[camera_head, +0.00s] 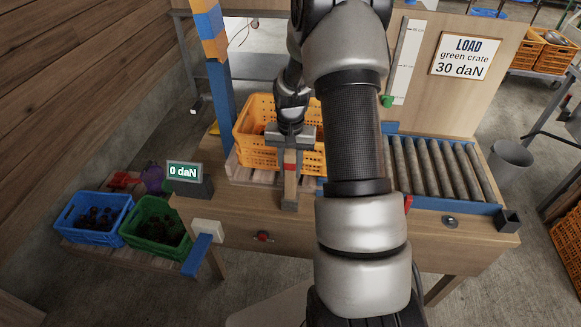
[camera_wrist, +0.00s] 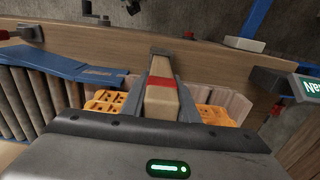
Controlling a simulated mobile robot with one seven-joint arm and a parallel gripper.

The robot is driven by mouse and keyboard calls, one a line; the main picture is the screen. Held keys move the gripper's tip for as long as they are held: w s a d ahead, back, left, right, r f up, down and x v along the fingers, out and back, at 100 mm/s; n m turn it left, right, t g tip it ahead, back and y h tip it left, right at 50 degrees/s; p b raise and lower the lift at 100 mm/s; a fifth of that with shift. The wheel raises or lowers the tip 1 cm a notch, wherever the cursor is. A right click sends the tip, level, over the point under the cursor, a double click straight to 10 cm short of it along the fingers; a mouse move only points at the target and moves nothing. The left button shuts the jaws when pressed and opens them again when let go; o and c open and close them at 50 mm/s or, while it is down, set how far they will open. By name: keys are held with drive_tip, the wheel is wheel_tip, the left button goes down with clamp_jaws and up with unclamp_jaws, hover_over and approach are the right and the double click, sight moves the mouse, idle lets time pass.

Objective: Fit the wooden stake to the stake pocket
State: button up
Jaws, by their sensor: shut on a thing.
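My gripper (camera_head: 290,138) is shut on the wooden stake (camera_head: 290,187), a square pale bar with a red band. The stake points down in front of the orange crate, over the bench's front part. In the wrist view the stake (camera_wrist: 160,102) sits between both jaws (camera_wrist: 161,88). A grey piece shows at its far end; I cannot tell whether it belongs to the stake or the bench. A black square open-topped holder (camera_head: 509,220) at the bench's front right corner looks like the stake pocket. It is well apart from the stake.
An orange crate (camera_head: 250,150) stands behind my gripper. A roller conveyor (camera_head: 440,170) with blue rails lies to the right. A 0 daN display (camera_head: 185,172), a blue crate (camera_head: 68,222) and a green crate (camera_head: 130,238) are left. My arm hides the bench's middle.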

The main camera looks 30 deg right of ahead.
drive_tip(key=shift+f+b, duration=0.45)
drive_tip(key=shift+f, duration=0.25)
drive_tip(key=o, duration=1.2)
drive_tip(key=shift+o, duration=0.2)
drive_tip(key=shift+r, duration=0.1)
wheel_tip(320, 180, up, 17)
drive_tip(key=shift+f+p, duration=0.1)
drive_tip(key=shift+p, duration=0.6)
drive_tip(key=shift+r, duration=0.25)
